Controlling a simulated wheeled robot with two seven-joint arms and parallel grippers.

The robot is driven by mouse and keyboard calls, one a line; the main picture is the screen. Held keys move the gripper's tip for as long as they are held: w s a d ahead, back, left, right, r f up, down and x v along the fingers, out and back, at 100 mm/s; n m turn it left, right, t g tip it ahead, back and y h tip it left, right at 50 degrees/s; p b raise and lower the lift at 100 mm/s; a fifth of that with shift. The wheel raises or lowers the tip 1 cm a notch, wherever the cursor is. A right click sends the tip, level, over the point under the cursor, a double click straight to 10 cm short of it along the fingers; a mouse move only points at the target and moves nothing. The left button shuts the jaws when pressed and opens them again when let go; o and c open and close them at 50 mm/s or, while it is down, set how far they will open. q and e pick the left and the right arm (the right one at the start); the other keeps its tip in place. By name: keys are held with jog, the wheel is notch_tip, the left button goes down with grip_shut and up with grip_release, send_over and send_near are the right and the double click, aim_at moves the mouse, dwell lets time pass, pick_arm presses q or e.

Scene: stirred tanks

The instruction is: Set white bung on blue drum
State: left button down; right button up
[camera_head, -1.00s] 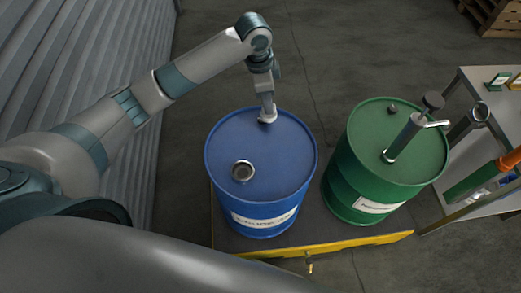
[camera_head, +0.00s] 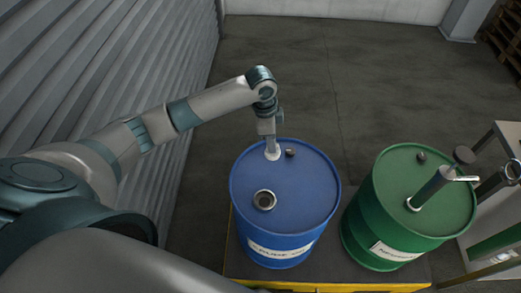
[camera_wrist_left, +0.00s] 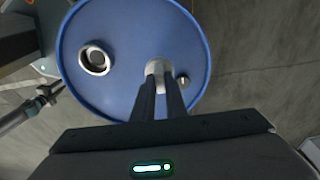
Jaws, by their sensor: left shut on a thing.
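The blue drum (camera_head: 300,205) stands upright on a pallet-like platform. My left gripper (camera_head: 271,148) points down over the far part of its lid. It is shut on the white bung (camera_head: 272,155), which also shows between the fingers in the left wrist view (camera_wrist_left: 155,68). The bung is at or just above the lid; I cannot tell whether it touches. Near the lid's front is a round opening with a pale rim (camera_head: 264,200), dark inside; it also shows in the left wrist view (camera_wrist_left: 95,58). A small dark plug (camera_head: 290,152) sits just right of the bung. My right gripper is out of view.
A green drum (camera_head: 405,215) stands close on the right, with an upright metal pump (camera_head: 432,188) on its lid. A light-coloured stand (camera_head: 508,140) is at the right edge. A corrugated wall (camera_head: 120,70) runs along the left. The floor (camera_head: 340,80) behind is clear.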

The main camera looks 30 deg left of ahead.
pick_arm(q)
jog(key=a+f, duration=0.1)
jog(key=a, duration=0.1)
jog(key=s+a+f, duration=0.1)
jog(key=a, duration=0.1)
jog(key=shift+f+p, duration=0.2)
jog(key=shift+p, duration=0.15)
jog(key=shift+f+p, duration=0.7)
jog(key=shift+f, duration=1.3)
jog(key=shift+f, duration=0.15)
jog(key=c, duration=1.8)
grip_release()
